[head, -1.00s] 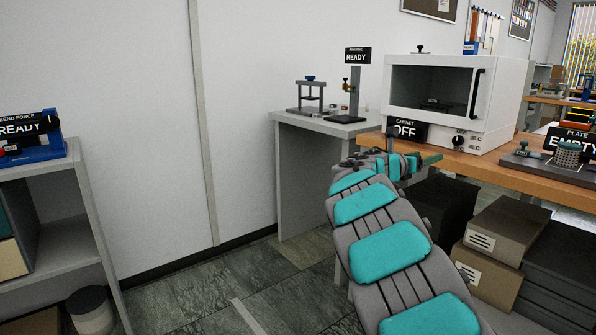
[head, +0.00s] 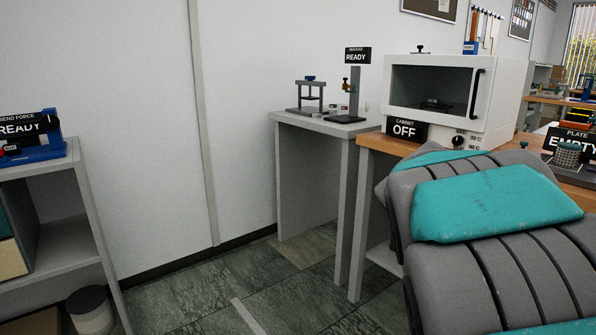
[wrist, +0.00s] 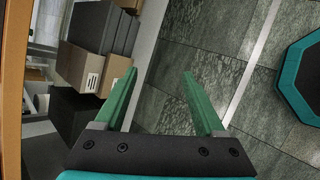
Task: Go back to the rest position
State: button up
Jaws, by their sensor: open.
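My gripper (wrist: 160,98) shows in the wrist view with its two green fingers apart and nothing between them. It hangs over the tiled floor, beside the shelf under the bench. In the head view my teal and grey arm fills the lower right, and the gripper itself is hidden behind it or out of frame.
A white cabinet (head: 455,100) marked OFF stands on the wooden bench (head: 390,146). A small grey table (head: 310,185) holds a small press (head: 310,95) and a stand marked READY (head: 355,85). Boxes (wrist: 82,66) sit under the bench. A grey shelf (head: 70,250) stands left. Floor between is clear.

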jog(key=s+a+f+m+g+y, duration=0.1)
jog(key=s+a+f+m+y, duration=0.3)
jog(key=s+a, duration=0.6)
jog(key=s+a+f+m+g+y, duration=0.2)
jog(key=s+a+f+m+y, duration=0.2)
jog(key=s+a+f, duration=0.4)
jog(key=s+a+m, duration=0.1)
jog(key=s+a, duration=0.2)
jog(key=s, duration=0.4)
jog(key=shift+s+a+f+y, duration=0.2)
jog(key=shift+f+y, duration=0.1)
jog(key=shift+f, duration=0.1)
